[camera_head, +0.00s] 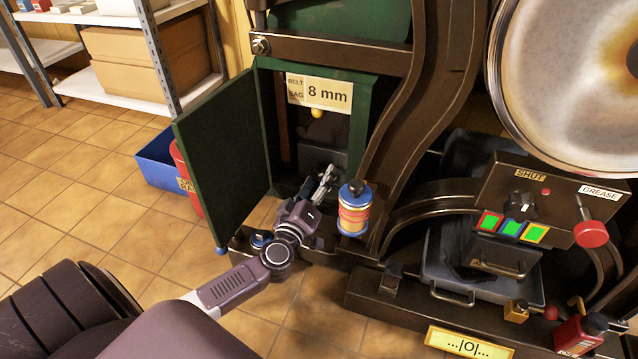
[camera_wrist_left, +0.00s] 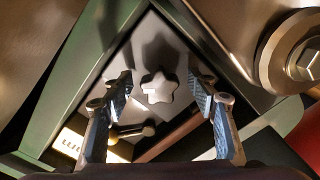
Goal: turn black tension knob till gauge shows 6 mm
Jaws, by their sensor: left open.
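My left gripper (camera_head: 326,177) reaches into the cabinet opening. In the left wrist view my left gripper (camera_wrist_left: 158,84) is open, one finger to each side of the knob, with gaps visible. The knob cannot be made out in the head view. My right gripper is not in view.
The green cabinet door (camera_head: 228,155) stands open left of my left arm. A yellow ball handle (camera_head: 317,113) is inside the cabinet. A blue bin (camera_head: 160,165) stands on the floor behind the door.

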